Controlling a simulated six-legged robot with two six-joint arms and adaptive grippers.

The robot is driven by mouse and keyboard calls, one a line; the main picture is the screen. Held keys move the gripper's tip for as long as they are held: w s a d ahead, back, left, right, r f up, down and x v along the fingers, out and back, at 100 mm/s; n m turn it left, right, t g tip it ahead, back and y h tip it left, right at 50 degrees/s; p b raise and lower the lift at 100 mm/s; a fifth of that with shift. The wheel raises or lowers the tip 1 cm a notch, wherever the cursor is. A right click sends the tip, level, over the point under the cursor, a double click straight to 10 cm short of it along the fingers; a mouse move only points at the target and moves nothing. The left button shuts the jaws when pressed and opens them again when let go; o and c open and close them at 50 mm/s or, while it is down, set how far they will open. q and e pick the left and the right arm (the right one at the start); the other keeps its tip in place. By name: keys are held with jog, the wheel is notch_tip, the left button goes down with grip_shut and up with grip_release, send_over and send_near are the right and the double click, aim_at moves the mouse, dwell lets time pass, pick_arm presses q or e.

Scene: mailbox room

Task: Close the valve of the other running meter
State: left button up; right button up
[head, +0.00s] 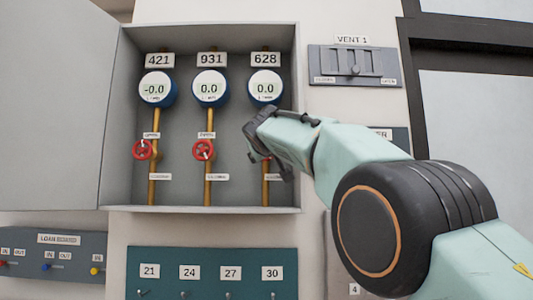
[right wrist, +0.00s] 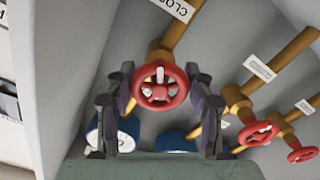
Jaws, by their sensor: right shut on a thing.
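The open grey meter cabinet (head: 230,190) holds three round meters with blue rims. Meter 421 (head: 156,88) reads -0.0, meter 931 (head: 209,88) reads 0.0 and meter 628 (head: 265,87) reads 0.0. Red valve wheels sit on the brass pipes below 421 (head: 145,149) and 931 (head: 203,150). My right gripper (head: 262,146) is at the valve under 628 and mostly hides that wheel in the head view. In the right wrist view, its fingers lie on both sides of the red wheel (right wrist: 160,87), shut on it. My left gripper is out of view.
The cabinet door (head: 55,110) stands open at the left. A VENT 1 slider panel (head: 354,66) is to the right. A key board (head: 212,273) with numbered hooks hangs below, and a loan board (head: 55,256) is at lower left.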

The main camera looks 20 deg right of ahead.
jog(key=o, duration=1.2)
jog(key=shift+a+r, duration=0.15)
jog(key=shift+c, duration=0.2)
jog(key=shift+s, duration=0.1)
jog(key=v, duration=1.1)
jog(key=shift+s, duration=0.4)
jog(key=shift+a, duration=0.1)
